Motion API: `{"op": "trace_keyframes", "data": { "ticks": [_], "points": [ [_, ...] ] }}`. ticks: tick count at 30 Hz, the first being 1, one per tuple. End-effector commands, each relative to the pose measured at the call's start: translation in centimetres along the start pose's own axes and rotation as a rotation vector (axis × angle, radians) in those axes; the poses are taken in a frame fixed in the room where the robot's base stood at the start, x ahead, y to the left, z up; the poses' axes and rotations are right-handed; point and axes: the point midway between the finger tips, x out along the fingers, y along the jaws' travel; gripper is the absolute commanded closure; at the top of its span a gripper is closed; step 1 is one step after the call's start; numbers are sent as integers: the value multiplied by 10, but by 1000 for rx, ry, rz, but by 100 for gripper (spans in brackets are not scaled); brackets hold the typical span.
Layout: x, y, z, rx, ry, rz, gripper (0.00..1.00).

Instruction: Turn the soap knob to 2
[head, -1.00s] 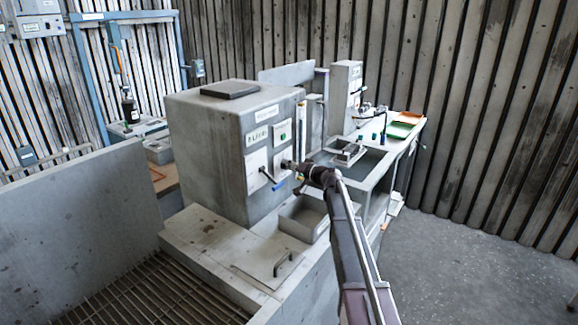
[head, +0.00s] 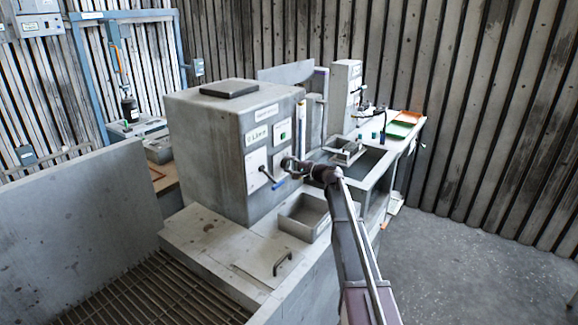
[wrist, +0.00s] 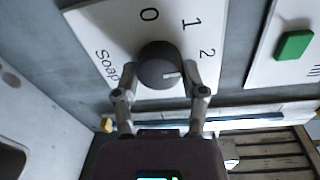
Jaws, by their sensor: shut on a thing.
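The soap knob (wrist: 158,72) is a round dark grey knob on a white plate (wrist: 115,30) marked 0, 1, 2 and "Soap" in the wrist view.
A green button (wrist: 294,45) is on a neighbouring plate to the right in the wrist view. A blue-tipped lever (head: 277,184) sticks out just left of my gripper in the head view. An open grey basin (head: 305,212) lies below.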

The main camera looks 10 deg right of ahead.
Motion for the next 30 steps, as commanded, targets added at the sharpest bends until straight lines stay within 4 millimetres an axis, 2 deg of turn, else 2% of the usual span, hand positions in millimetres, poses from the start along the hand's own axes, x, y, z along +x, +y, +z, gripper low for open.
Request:
{"op": "trace_keyframes", "data": {
  "ticks": [17, 18, 21, 30],
  "points": [
    [2, -2, -1, 49, -1, -4, 93],
    [2, -2, -2, 49, -1, -4, 36],
    [2, -1, -1, 48, -1, -3, 10],
    [0, 0, -1, 47, -2, -1, 10]
  ]
}}
